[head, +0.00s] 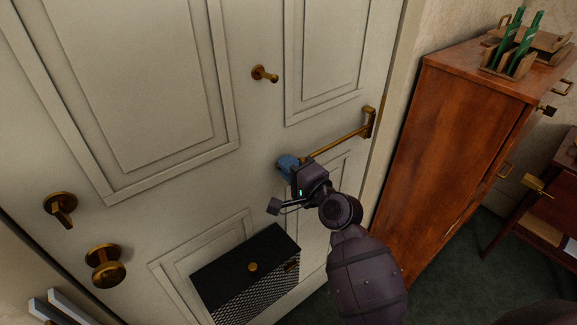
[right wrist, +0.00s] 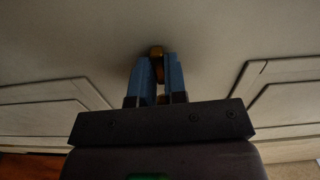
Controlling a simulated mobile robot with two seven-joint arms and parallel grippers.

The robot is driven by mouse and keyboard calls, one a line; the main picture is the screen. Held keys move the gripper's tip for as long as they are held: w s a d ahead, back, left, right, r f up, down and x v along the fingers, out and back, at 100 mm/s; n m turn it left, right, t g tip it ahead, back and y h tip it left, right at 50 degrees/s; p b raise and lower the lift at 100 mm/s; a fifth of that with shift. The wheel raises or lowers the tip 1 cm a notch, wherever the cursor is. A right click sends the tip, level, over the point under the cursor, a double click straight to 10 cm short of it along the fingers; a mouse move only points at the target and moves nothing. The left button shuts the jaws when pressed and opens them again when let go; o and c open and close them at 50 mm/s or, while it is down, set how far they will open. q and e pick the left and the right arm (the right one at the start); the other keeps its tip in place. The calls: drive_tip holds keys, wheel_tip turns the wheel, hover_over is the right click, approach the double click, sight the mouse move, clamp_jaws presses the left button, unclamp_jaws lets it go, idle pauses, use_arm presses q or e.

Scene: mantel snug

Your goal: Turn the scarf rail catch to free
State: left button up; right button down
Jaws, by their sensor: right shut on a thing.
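A brass scarf rail (head: 338,143) runs slantwise across the pale panelled door, its right end on a brass bracket near the door's edge. My right gripper (head: 288,163) is at the rail's left end, with its blue fingers close to the door. In the right wrist view the brass scarf rail catch (right wrist: 157,54) sits between the two blue fingers of the right gripper (right wrist: 157,72), which are shut on it. The fingers hide much of the catch, so I cannot tell its turn position. My left gripper is not in view.
A small brass peg (head: 264,73) sticks out above the rail. A brass lever (head: 61,208) and round knob (head: 106,265) are at lower left. A black mesh-fronted box (head: 235,262) is low on the door. A wooden cabinet (head: 455,130) stands close on the right.

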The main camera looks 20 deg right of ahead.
use_arm(q)
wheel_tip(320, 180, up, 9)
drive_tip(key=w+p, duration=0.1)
drive_tip(key=p, duration=0.6)
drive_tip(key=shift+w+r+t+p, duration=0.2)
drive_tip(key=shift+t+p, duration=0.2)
use_arm(e)
drive_tip(key=n, duration=1.7)
drive_tip(key=shift+n, duration=0.3)
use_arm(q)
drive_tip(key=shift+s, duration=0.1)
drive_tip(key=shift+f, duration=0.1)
use_arm(e)
drive_tip(key=c, duration=1.2)
unclamp_jaws()
drive_tip(key=shift+o, duration=0.2)
use_arm(q)
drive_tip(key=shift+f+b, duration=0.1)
drive_tip(key=shift+b, duration=0.2)
use_arm(e)
drive_tip(key=v, duration=1)
drive_tip(key=shift+s, duration=0.4)
drive_tip(key=shift+d, duration=0.15)
